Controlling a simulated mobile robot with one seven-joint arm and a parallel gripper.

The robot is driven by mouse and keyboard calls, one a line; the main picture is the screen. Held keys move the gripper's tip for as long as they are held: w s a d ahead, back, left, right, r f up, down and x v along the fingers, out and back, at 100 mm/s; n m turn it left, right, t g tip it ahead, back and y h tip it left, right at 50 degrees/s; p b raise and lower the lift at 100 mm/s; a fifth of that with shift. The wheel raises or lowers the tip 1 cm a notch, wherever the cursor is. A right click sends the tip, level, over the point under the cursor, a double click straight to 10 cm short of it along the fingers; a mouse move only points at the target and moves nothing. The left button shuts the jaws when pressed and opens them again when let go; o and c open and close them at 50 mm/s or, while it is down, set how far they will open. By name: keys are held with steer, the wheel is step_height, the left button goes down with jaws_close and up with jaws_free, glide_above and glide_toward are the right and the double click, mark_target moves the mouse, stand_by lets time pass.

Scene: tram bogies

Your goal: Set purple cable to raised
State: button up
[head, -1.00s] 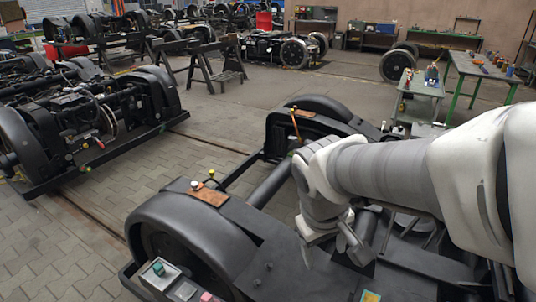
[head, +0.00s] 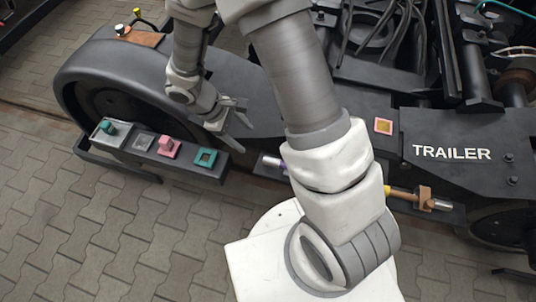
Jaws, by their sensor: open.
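A small purple piece with a silver end (head: 270,161), possibly part of the purple cable, shows low on the near side of the black bogie frame in the head view. My arm hides what lies to its right, so I cannot tell whether it is raised. My gripper (head: 236,118) is open and empty over the frame's dark top, above and left of the purple piece and apart from it.
A ledge holds a green block (head: 107,128), a pink block (head: 168,149) and a teal square (head: 205,158). A yellow rod with a brown block (head: 426,197) sits right of my arm. An orange square (head: 383,126) is near the TRAILER lettering (head: 452,153). Paved floor (head: 90,230) is clear at left.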

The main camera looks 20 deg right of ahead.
mark_target(270, 160)
steer(key=b+x, duration=0.6)
steer(key=x, duration=1.1)
steer(key=shift+f+b, duration=0.2)
steer(key=shift+b, duration=0.1)
jaws_close()
stand_by(0.6)
